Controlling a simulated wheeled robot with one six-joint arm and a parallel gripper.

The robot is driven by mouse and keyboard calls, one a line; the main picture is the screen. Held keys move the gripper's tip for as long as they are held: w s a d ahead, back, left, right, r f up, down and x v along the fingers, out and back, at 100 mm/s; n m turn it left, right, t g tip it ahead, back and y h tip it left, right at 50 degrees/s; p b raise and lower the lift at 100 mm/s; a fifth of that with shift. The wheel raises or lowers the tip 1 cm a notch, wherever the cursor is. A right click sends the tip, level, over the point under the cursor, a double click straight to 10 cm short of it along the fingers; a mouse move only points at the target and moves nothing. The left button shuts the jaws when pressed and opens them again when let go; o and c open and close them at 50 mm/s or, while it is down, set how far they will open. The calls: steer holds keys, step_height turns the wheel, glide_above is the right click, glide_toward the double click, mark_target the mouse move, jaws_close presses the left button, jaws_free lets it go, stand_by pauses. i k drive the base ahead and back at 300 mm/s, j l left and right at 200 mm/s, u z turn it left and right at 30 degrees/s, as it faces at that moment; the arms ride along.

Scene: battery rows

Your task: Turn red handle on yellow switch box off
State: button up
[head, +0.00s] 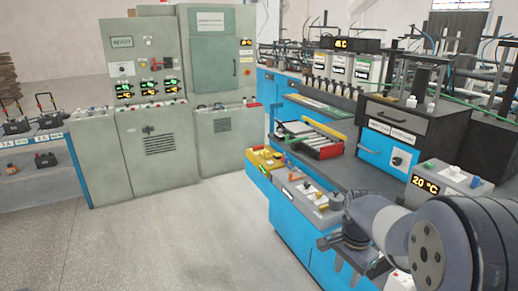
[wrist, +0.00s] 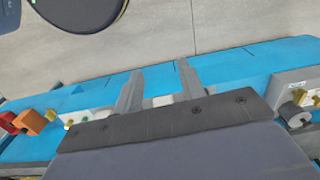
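A yellow switch box (head: 265,160) sits at the far left end of the blue bench in the head view. Its handle is too small to make out clearly. My gripper (head: 347,270) hangs at the bench's near front side, to the right of the box and well apart from it. In the wrist view my gripper (wrist: 158,88) has its two fingers apart with nothing held between them. The yellow box cannot be made out for certain in the wrist view.
A grey control box (head: 305,193) with knobs stands between the yellow box and my arm. A tray with red and yellow sides (head: 325,150) lies behind. Green-grey cabinets (head: 160,150) stand across the aisle. The floor (head: 190,240) left of the bench is clear. An orange block (wrist: 31,122) shows in the wrist view.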

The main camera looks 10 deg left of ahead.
mark_target(259, 147)
steer(key=i+j, duration=0.25)
steer(key=i, duration=0.2)
steer(key=i+j, duration=0.25)
steer(key=i, duration=0.25)
steer(key=i+j, duration=0.25)
steer(key=i, duration=0.2)
steer(key=i+j, duration=0.25)
steer(key=i, duration=0.25)
steer(key=i+j, duration=0.25)
steer(key=i, duration=0.2)
steer(key=i+j, duration=0.25)
steer(key=i, duration=0.25)
steer(key=i+j, duration=0.25)
steer(key=i, duration=0.2)
